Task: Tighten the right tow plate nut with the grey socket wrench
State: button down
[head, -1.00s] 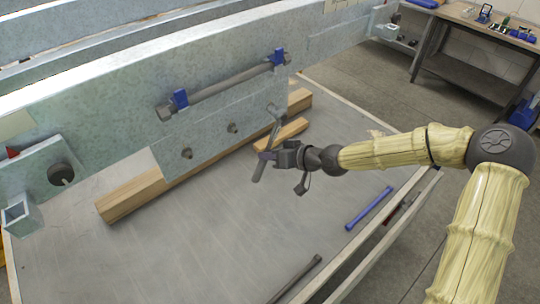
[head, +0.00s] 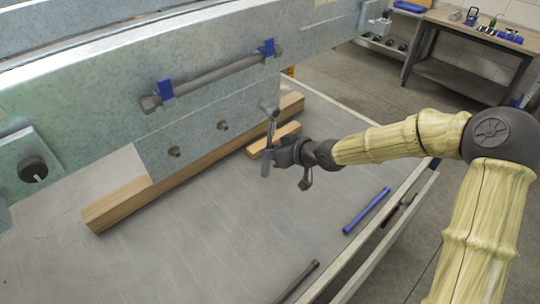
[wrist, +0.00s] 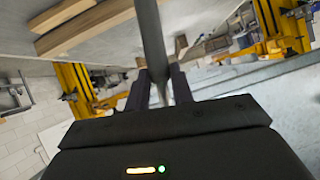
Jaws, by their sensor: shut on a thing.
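My gripper (head: 272,158) is shut on the grey socket wrench (head: 271,128) and holds it up in front of the galvanized beam, its head end upward. In the wrist view the wrench shaft (wrist: 153,45) runs up from between the fingers (wrist: 160,88). A long rod (head: 215,75) with blue clips lies along the beam above.
Wooden blocks (head: 125,204) lie under the beam on the metal table (head: 190,250). A blue bar (head: 367,211) and a dark bar (head: 297,282) lie near the table's right edge. A workbench (head: 470,50) stands at the back right. The table's middle is clear.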

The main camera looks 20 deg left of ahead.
jog(key=w+b, duration=0.1)
jog(key=n+b, duration=0.1)
jog(key=shift+w+d+t+h+b, duration=0.3)
jog(key=shift+w+d+t+b, duration=0.05)
jog(key=shift+t, duration=0.05)
jog(key=s+p, duration=0.1)
jog(key=m+g+p, duration=0.1)
jog(key=p, duration=0.1)
jog(key=shift+s+a, duration=0.35)
dwell(0.3)
